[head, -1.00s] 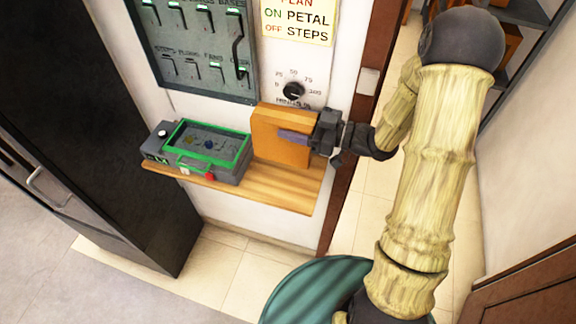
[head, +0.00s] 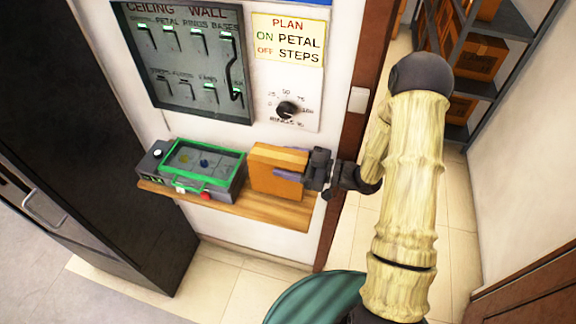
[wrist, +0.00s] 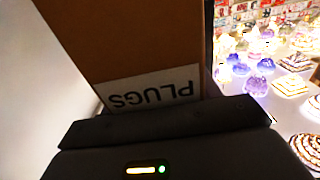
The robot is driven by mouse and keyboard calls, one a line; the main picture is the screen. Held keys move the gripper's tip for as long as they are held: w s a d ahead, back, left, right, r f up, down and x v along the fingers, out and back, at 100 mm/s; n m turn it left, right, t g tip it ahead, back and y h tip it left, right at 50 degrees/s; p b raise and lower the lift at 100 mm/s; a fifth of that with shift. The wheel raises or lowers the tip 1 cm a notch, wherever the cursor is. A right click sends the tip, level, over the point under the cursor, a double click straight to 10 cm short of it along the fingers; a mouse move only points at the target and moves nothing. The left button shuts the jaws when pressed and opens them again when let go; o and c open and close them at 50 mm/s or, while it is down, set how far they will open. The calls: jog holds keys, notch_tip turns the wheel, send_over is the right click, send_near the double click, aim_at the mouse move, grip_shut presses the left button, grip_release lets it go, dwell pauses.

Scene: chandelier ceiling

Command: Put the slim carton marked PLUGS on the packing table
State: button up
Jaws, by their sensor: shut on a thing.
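The slim orange-brown carton (head: 274,172) stands upright over the right part of a wooden wall shelf. Its white PLUGS label (wrist: 153,89) shows upside down in the wrist view. My gripper (head: 303,178) reaches in from the right and is shut on the carton's right side. A purple-grey finger lies across its front face. I cannot tell whether the carton's bottom touches the shelf. No packing table can be made out for sure in these views.
The wooden shelf (head: 250,207) also holds a grey box with a green-rimmed tray (head: 200,185), left of the carton. A switch panel (head: 188,68) and dial (head: 287,109) are on the wall above. A dark cabinet (head: 85,130) stands left; storage racks (head: 480,65) stand beyond the doorway.

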jog(key=shift+f, duration=1.05)
jog(key=shift+f, duration=0.2)
jog(key=o, duration=1.7)
jog(key=shift+r, duration=0.1)
